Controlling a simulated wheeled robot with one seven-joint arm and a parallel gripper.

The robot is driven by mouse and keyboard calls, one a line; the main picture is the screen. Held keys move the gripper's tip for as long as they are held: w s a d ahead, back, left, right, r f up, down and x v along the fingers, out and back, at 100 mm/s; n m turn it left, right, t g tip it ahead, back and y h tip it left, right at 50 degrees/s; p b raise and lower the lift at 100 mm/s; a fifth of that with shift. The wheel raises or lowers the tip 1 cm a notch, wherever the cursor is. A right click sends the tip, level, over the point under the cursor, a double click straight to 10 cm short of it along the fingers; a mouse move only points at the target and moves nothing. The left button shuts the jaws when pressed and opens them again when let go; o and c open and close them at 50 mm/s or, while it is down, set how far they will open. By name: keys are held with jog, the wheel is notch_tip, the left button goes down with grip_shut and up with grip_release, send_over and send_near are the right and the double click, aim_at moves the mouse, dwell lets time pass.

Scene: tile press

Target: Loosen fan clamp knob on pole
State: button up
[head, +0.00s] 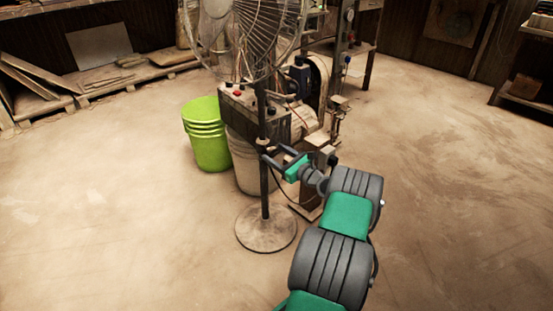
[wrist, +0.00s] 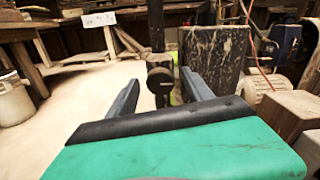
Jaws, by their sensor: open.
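The pedestal fan has a wire-caged head (head: 240,32) on a dark upright pole (head: 264,185) with a round base (head: 266,230). In the wrist view, the dark clamp knob (wrist: 160,82) sits on the pole (wrist: 156,25), near the picture's middle. My gripper (head: 268,153) is at the pole at clamp height, reaching in from the right. In the wrist view its two fingers are open and apart, one on each side of the knob. I cannot tell how deep the knob lies between the tips. No contact shows. In the head view the knob is too small to make out.
A machine with a control box (head: 240,110) stands close behind the pole. A stack of green buckets (head: 207,140) and a pale bucket (head: 243,165) are beside it. A wooden block (wrist: 288,113) is near my gripper's right. The floor at left and right is clear.

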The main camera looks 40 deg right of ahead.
jog(key=shift+w, duration=0.1)
jog(key=shift+c, duration=0.2)
grip_shut()
dwell(0.4)
